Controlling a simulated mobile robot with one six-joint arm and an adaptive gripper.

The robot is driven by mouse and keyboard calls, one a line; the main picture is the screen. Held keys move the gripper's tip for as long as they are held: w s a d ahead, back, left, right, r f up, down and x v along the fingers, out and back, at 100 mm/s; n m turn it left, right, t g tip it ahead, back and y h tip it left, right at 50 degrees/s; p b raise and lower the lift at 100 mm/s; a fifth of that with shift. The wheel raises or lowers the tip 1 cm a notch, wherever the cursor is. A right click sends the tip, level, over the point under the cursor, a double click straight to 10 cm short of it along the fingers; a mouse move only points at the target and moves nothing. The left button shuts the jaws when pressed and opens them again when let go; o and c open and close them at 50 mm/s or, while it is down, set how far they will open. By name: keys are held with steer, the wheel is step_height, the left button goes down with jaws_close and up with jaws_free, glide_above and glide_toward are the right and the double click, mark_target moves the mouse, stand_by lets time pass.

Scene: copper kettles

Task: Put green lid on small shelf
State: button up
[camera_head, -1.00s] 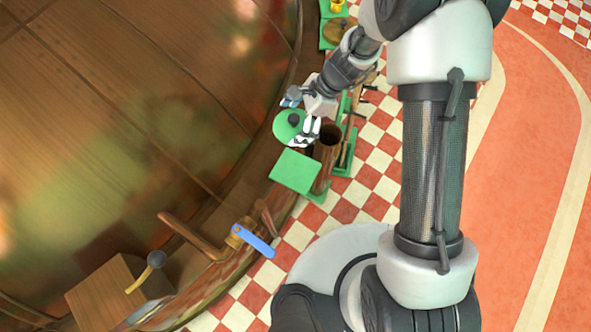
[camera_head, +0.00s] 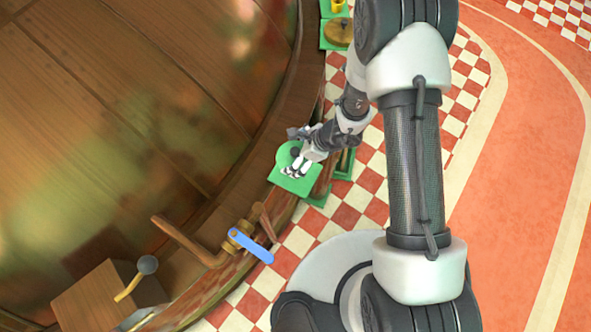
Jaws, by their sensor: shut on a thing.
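The green lid (camera_head: 285,152) is a round disc with a dark knob (camera_head: 295,152). My gripper (camera_head: 295,154) is shut on the lid, seemingly at its knob, and its fingers cover part of it. The small shelf (camera_head: 286,182) is a green square plate just below the lid in the picture. The lid overlaps the shelf's upper part in this view. I cannot tell whether the lid touches the shelf or is held above it.
A large copper kettle (camera_head: 130,110) fills the left side. A wooden handle (camera_head: 185,240) and a blue lever (camera_head: 251,244) stick out below the shelf. A green stand with a brown lid (camera_head: 338,32) is at the top. Checkered floor (camera_head: 350,200) lies to the right.

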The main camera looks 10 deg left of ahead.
step_height(320, 180, down, 11)
steer(key=b, duration=0.3)
steer(key=shift+r, duration=0.2)
steer(key=shift+f, duration=0.2)
steer(key=o, duration=0.8)
steer(key=shift+c, duration=0.2)
steer(key=shift+o, duration=0.5)
steer(key=shift+r, duration=0.15)
steer(key=p+v, duration=0.3)
steer(key=v, duration=0.9)
steer(key=shift+p, duration=0.4)
